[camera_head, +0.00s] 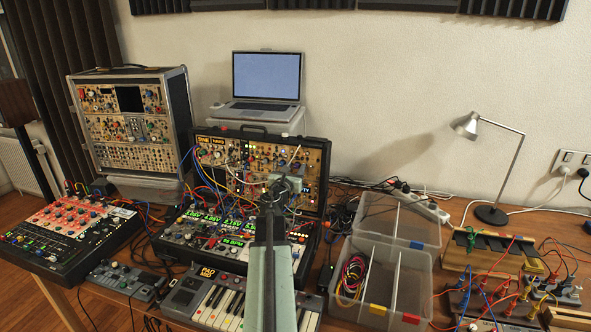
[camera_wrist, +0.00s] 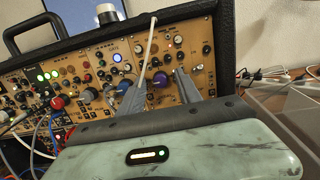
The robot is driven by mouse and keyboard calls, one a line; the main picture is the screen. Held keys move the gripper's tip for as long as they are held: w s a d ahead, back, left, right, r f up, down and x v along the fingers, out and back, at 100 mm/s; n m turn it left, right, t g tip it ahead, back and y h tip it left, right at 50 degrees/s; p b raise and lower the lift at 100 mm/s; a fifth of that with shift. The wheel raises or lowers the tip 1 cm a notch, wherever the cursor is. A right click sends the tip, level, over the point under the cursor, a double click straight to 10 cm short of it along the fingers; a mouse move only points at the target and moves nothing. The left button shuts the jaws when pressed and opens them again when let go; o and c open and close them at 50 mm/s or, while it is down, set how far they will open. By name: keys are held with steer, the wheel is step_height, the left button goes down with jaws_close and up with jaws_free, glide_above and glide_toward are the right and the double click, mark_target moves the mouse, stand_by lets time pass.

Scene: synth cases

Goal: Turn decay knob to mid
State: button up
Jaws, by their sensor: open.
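A modular synth case (camera_head: 313,158) with a wooden-coloured panel of knobs stands open on the desk. My gripper (camera_head: 284,186) is in front of its panel and hides part of it. In the wrist view my gripper (camera_wrist: 157,92) is open, with a finger on either side of a purple knob (camera_wrist: 160,79). I cannot tell whether the fingers touch this knob. The panel labels are too small to read, so I cannot tell which knob is decay or where its pointer stands.
A white patch cable (camera_wrist: 149,45) runs down the panel close to the left finger. Blue-grey knobs (camera_wrist: 91,95) sit left of the gripper. A keyboard (camera_head: 222,300) lies below my arm, and a clear divided box (camera_head: 420,268) stands to the right.

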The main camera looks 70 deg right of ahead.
jaws_close()
steer(key=m, duration=0.4)
steer(key=shift+g, duration=0.3)
steer(key=m, duration=0.5)
steer(key=shift+r+g+p, duration=0.1)
steer(key=shift+g+p, duration=0.25)
steer(key=shift+g, duration=0.05)
steer(key=m+p, duration=0.1)
steer(key=m, duration=0.4)
steer(key=shift+y, duration=0.3)
steer(key=m, duration=0.4)
steer(key=shift+m+y+p, duration=0.3)
steer(key=shift+p, duration=0.05)
